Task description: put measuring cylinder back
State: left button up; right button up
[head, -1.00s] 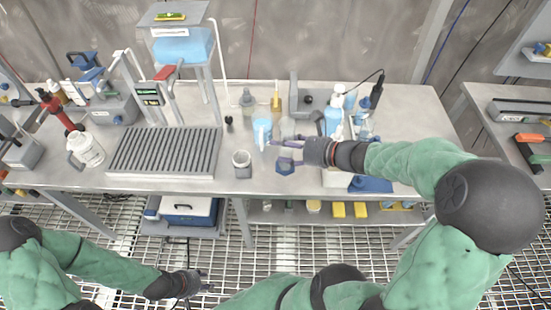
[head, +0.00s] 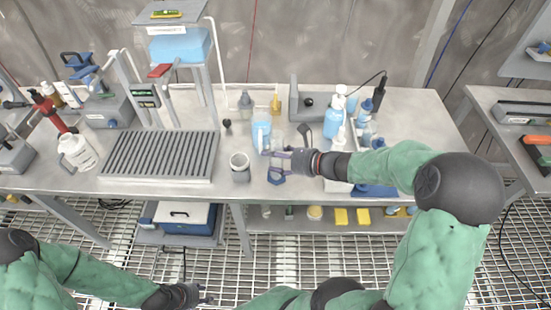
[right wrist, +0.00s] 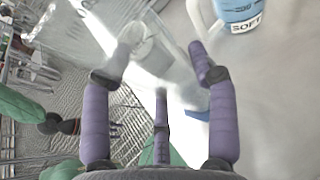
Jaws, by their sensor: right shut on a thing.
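The measuring cylinder is clear, with a blue angular base (head: 277,177), near the bench's front edge in the head view. My right gripper (head: 281,158) is shut on it, coming in from the right. In the right wrist view, the clear cylinder body (right wrist: 165,65) shows between my purple fingers (right wrist: 158,72). Its outline is faint, and I cannot tell whether its base touches the bench. My left gripper (head: 200,296) hangs low in front of the bench, over the grating; its fingers are too small to read.
A blue-filled jug (head: 261,134) stands close behind the cylinder, and a grey cup (head: 240,168) to its left. Wash bottles (head: 335,118) stand to the right. A ribbed drainer (head: 158,157) covers the left-centre bench (head: 420,125). A shelf with yellow boxes (head: 341,217) is below.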

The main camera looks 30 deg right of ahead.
jog(key=shift+f, duration=0.1)
jog(key=o, duration=1.2)
jog(key=shift+o, duration=0.2)
jog(key=p+v, duration=0.4)
jog(key=v, duration=0.8)
